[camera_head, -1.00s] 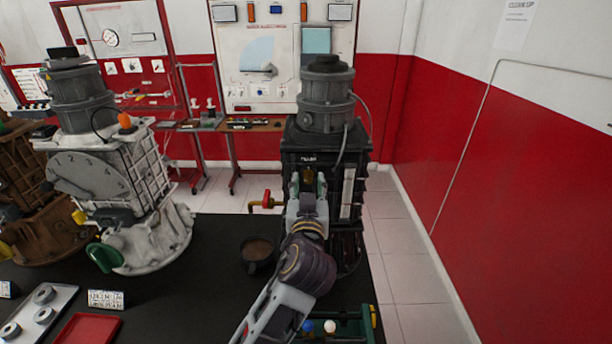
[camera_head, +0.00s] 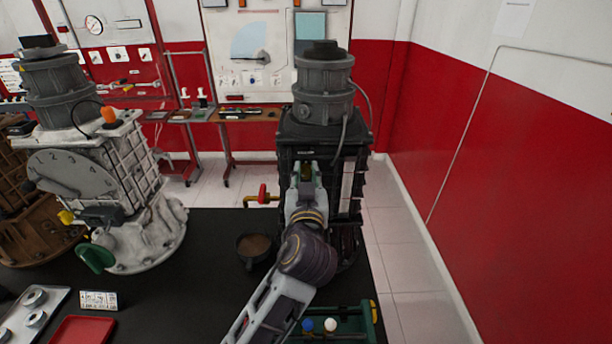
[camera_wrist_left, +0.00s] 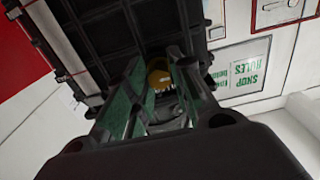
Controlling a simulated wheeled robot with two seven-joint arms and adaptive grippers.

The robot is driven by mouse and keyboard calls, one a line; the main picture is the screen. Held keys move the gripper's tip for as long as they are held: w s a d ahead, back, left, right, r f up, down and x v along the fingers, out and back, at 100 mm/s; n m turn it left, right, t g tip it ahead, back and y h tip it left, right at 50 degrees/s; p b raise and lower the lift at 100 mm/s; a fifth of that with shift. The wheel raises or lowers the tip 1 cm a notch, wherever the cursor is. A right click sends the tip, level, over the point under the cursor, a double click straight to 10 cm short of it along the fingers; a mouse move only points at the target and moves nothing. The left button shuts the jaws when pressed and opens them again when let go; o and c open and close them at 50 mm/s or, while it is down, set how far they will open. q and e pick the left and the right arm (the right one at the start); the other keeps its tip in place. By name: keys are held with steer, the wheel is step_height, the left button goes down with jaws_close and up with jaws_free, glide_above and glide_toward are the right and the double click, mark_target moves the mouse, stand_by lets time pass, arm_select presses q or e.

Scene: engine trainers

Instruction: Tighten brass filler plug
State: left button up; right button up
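The brass filler plug (camera_wrist_left: 159,80) shows between my left gripper's (camera_wrist_left: 157,72) two fingers in the left wrist view, on the face of a black engine trainer (camera_wrist_left: 120,28). In the head view the black trainer (camera_head: 318,140) stands at the back right of the dark table. My left gripper (camera_head: 306,168) is up against its front there, and the small brass plug is mostly hidden by the fingers. The fingers stand apart on either side of the plug. I cannot tell whether they touch it. My right gripper is not in view.
A red-handled tap (camera_head: 263,195) sticks out left of the black trainer. A dark cup with brown contents (camera_head: 254,246) stands below it. A green tray (camera_head: 350,327) lies at the front right. A white trainer (camera_head: 95,185) stands left. A red tray (camera_head: 82,331) lies at the front left.

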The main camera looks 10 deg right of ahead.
arm_select(q)
jaws_close()
steer(key=shift+r+m, duration=0.15)
steer(key=shift+m, duration=0.25)
steer(key=m+p, duration=0.3)
steer(key=m, duration=0.2)
steer(key=shift+r+p, duration=0.15)
steer(key=shift+p, duration=0.25)
steer(key=m+p, duration=0.3)
steer(key=m, duration=0.2)
steer(key=shift+p, duration=0.35)
steer(key=m+p, duration=0.1)
steer(key=m, duration=0.2)
steer(key=shift+d, duration=0.1)
steer(key=m, duration=0.4)
steer(key=shift+f, duration=0.2)
steer(key=shift+m, duration=0.3)
